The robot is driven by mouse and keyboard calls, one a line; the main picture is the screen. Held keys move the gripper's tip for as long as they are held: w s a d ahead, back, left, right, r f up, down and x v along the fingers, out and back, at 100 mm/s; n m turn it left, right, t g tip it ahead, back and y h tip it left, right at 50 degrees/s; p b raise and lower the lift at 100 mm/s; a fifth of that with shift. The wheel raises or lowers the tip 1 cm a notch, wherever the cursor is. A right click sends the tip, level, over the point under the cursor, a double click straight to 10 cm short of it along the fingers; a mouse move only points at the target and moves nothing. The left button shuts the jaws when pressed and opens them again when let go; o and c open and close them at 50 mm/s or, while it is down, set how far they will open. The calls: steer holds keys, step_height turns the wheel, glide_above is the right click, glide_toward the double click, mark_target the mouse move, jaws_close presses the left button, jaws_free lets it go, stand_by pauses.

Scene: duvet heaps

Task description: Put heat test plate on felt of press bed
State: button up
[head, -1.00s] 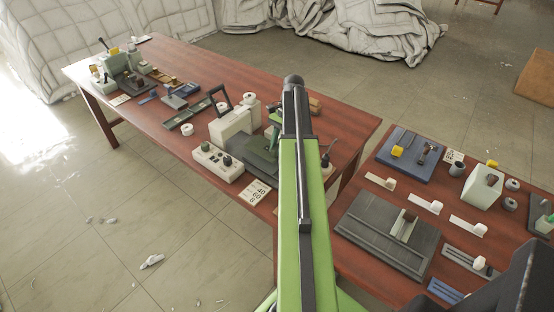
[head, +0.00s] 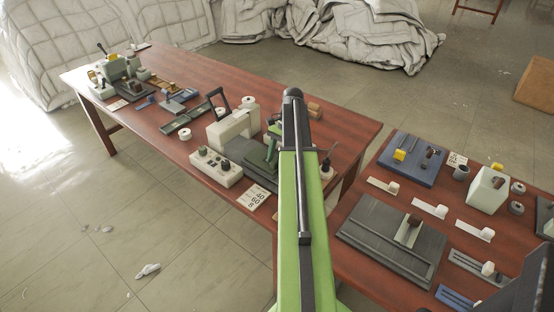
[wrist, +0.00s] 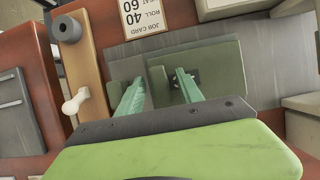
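The press (head: 232,128) stands on the long table as a pale arched body. Its dark grey press bed (head: 258,172) runs beside it and is partly hidden by my arm. In the wrist view a flat green rectangle (wrist: 220,62) lies on the grey bed (wrist: 262,75); I cannot tell whether it is the felt or the heat test plate. A small upright green block (wrist: 158,88) rises from it. My gripper (wrist: 160,76) is over this green piece, its two teal fingers apart on either side of the block. Contact with the block is not clear.
A job card (wrist: 143,18) lies beside the bed. A control box (head: 216,167) with knobs stands in front of the press. A wooden strip with a grey roll (wrist: 67,29) and white knob (wrist: 75,102) is at left. The right table (head: 352,262) holds several fixtures.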

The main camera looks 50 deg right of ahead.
steer(key=shift+r, duration=0.1)
steer(key=p+v, duration=1.1)
steer(key=v, duration=0.1)
steer(key=w+a+n+h, duration=0.1)
steer(key=w+a+n, duration=0.2)
steer(key=a, duration=0.5)
steer(key=w+a+n+h, duration=0.1)
steer(key=w+a+n, duration=0.15)
steer(key=a, duration=0.65)
steer(key=a+f+n+h, duration=0.1)
steer(key=a+n, duration=1)
steer(key=a, duration=2)
steer(key=shift+s+a+f+h, duration=0.25)
steer(key=shift+f+h, duration=0.1)
steer(key=shift+h, duration=0.45)
steer(key=shift+n, duration=0.25)
steer(key=shift+c, duration=0.4)
